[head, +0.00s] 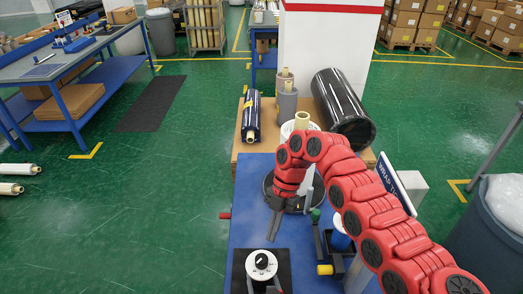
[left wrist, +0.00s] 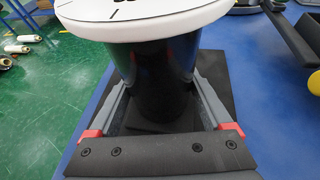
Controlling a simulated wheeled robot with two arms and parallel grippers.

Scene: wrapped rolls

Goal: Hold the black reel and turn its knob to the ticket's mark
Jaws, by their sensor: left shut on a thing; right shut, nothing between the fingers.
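The black reel stands upright on a black mat (head: 281,257) at the front of the blue table. Its white top disc (head: 251,269) carries tick marks and a dark knob (head: 262,261). In the left wrist view, the reel's black body (left wrist: 155,70) is between the two grey fingers of my left gripper (left wrist: 154,110), which is shut on it. The disc (left wrist: 145,18) is cut off at the top, so the knob is hidden there. My right gripper (head: 273,222) is shut and empty, behind the reel and apart from it. A sign lettered "WRAP TIC…" (head: 392,182) is partly hidden by my right arm.
Upright rolls (head: 287,103), a dark wrapped roll (head: 251,116) and a large black roll (head: 343,108) stand or lie at the back. Blue table left of the mat is clear.

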